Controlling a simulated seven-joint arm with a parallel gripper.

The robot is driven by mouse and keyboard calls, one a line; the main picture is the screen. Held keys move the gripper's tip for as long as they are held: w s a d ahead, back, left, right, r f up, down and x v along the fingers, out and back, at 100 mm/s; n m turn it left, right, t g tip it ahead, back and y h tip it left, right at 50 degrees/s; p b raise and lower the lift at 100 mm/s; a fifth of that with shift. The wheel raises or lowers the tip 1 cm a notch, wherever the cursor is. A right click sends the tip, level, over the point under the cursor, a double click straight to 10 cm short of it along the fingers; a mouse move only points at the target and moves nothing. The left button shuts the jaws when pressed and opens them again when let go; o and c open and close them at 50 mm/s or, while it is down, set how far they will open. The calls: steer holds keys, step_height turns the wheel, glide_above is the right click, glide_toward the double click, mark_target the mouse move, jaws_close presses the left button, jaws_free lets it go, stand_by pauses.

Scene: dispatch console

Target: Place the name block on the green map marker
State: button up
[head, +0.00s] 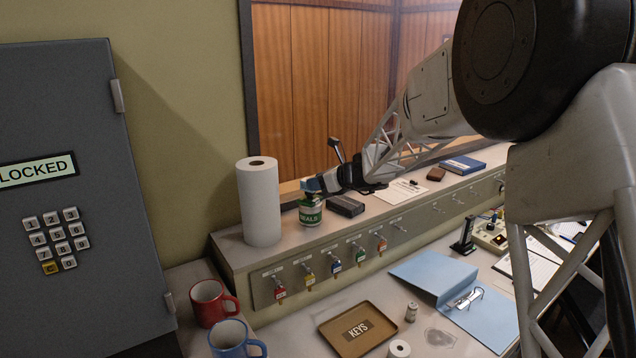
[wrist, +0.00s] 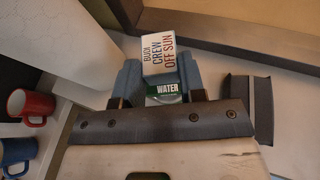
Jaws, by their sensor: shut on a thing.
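My gripper (head: 325,183) is above the shelf at the back, directly over or at the top of a green and white tin (head: 310,214). In the wrist view my gripper (wrist: 160,82) is shut on a small block (wrist: 161,54) with a white face lettered "BUCK CREW OFF SUN". A green strip reading "WATER" (wrist: 167,90) shows just below that face, between the fingers; I cannot tell whether it belongs to the block. The fingers mostly hide the block in the head view. I cannot make out a green map marker.
A paper roll (head: 259,203) stands left of the tin, close to my gripper. A dark box (head: 345,206) lies to its right. Key hooks line the shelf front.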

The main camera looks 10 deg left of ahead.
steer(key=shift+f, duration=0.15)
steer(key=o, duration=0.9)
steer(key=v, duration=1.2)
steer(key=shift+s, duration=0.1)
steer(key=shift+s, duration=0.1)
stand_by(0.4)
steer(key=s+d+f+n+h, duration=0.1)
steer(key=s+d+n+h, duration=0.3)
steer(key=s, duration=1.2)
steer(key=s+d+f+n+g+h, duration=0.1)
steer(key=s+d+n+h, duration=0.3)
steer(key=s+d+n, duration=0.6)
steer(key=s+d+f+n+g+h, duration=0.1)
steer(key=s+d+f+n+h, duration=0.2)
steer(key=s, duration=2.1)
steer(key=shift+d+n+h, duration=0.45)
steer(key=shift+d+n, duration=0.85)
steer(key=shift+d, duration=0.95)
steer(key=shift+d+n+h, duration=0.45)
steer(key=shift+d+n, duration=0.85)
steer(key=shift+d, duration=1)
